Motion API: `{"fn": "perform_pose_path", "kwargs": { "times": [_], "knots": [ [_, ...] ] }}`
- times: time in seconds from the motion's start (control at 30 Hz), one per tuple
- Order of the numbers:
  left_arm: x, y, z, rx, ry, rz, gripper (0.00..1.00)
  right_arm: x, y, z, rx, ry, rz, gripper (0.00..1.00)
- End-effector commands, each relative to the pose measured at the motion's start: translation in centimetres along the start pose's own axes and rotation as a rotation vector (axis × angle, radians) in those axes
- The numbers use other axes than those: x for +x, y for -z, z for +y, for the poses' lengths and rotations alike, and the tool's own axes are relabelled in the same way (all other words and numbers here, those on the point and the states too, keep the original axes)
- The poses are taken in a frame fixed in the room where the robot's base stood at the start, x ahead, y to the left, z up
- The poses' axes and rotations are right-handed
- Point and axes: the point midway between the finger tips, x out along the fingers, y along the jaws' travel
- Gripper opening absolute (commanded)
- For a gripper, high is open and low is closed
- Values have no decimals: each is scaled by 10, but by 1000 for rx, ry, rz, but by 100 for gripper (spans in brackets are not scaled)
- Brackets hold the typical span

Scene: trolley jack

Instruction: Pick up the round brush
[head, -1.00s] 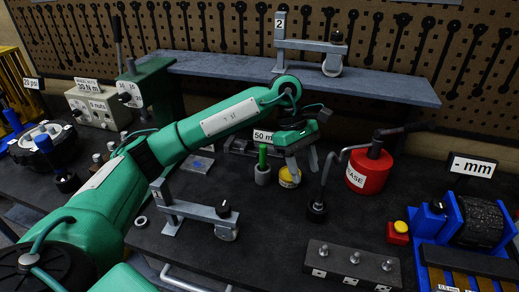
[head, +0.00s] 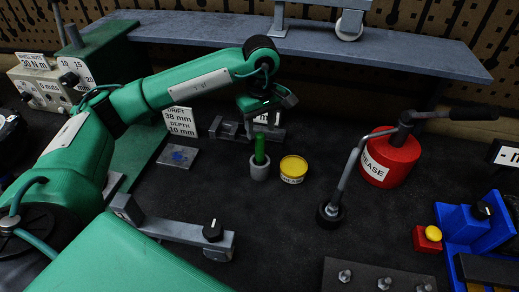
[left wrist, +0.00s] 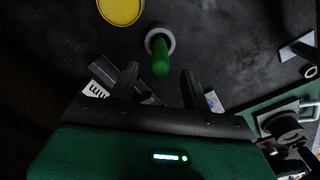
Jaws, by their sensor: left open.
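A green round handle (head: 259,146), which I take for the round brush, stands upright in a small grey cup (head: 259,171) on the dark bench. Its lower end is hidden in the cup. In the left wrist view the green handle (left wrist: 160,60) rises from the cup (left wrist: 154,36) just beyond my fingertips, near the middle of the gap. My left gripper (left wrist: 160,84) is open and empty, apart from the handle. In the head view my left gripper (head: 262,108) is above and behind the handle, its fingers partly hidden. My right gripper is not in view.
A yellow-lidded tin (head: 293,166) stands close to the right of the cup. A red grease can (head: 391,157) with a long spout is further right. A grey lever part (head: 190,233) lies in front. A raised shelf (head: 330,50) runs along the back.

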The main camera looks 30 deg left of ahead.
Motion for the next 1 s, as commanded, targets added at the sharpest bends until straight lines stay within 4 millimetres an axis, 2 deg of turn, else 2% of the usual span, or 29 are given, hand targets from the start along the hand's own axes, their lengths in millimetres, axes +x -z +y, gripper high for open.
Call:
{"fn": "perform_pose_path", "kwargs": {
  "times": [0.1, 0.33, 0.6, 0.9, 1.0],
  "knots": [
    [13, 0, 0, 0, 1, -1, 48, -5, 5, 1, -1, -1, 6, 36],
    [28, 1, -1, -1, 3, -2, 48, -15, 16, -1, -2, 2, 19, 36],
    [64, 2, -1, 0, 2, -3, 48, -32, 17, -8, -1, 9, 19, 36],
    [71, 2, -1, 0, 0, -1, 48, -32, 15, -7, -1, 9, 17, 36],
    [71, 2, -1, 0, -1, -1, 30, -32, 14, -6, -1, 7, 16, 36]
  ]
}}
